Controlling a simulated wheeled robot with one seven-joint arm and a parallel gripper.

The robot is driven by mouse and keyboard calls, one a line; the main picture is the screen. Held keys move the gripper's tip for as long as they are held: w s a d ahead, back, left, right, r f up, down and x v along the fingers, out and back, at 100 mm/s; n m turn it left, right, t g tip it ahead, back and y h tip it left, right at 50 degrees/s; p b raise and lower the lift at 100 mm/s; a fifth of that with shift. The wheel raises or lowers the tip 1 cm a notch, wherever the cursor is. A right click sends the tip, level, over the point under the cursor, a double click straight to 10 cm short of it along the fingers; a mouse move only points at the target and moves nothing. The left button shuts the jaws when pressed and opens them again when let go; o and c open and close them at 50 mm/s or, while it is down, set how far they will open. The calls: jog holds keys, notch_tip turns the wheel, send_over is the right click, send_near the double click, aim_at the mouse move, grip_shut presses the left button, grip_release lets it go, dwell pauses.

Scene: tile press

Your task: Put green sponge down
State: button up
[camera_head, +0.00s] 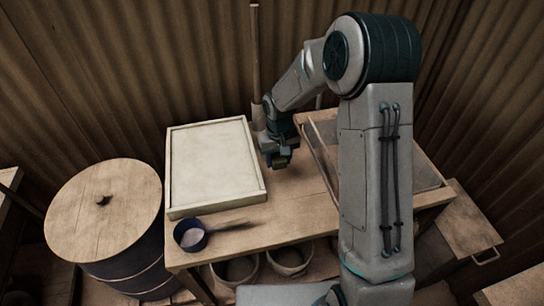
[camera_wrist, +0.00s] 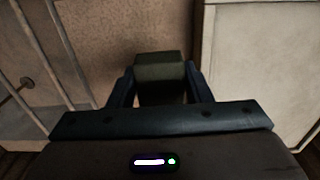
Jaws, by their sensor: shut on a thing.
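The green sponge (camera_wrist: 160,68) is a dark green block between the two fingers in the wrist view. My gripper (camera_wrist: 160,85) is shut on it. In the head view my gripper (camera_head: 280,158) points down over the wooden table (camera_head: 285,215), between the pale framed board and the wooden tray. The sponge is small and dark there, at the fingertips (camera_head: 281,163). I cannot tell whether the sponge touches the table top.
The pale framed board (camera_head: 212,165) lies left of my gripper, and the wooden tray (camera_head: 425,178) stands to the right. A wooden-topped barrel (camera_head: 105,210) stands at left. Bowls (camera_head: 290,258) sit below the table.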

jog(key=w+f, duration=0.1)
jog(key=w, duration=0.1)
jog(key=w+a+f+p, duration=0.1)
jog(key=w+f, duration=0.2)
jog(key=w, duration=0.2)
jog(key=shift+a+f, duration=0.25)
jog(key=shift+w+f+p, duration=0.1)
jog(key=shift+f+p, duration=0.5)
jog(key=shift+f, duration=1.4)
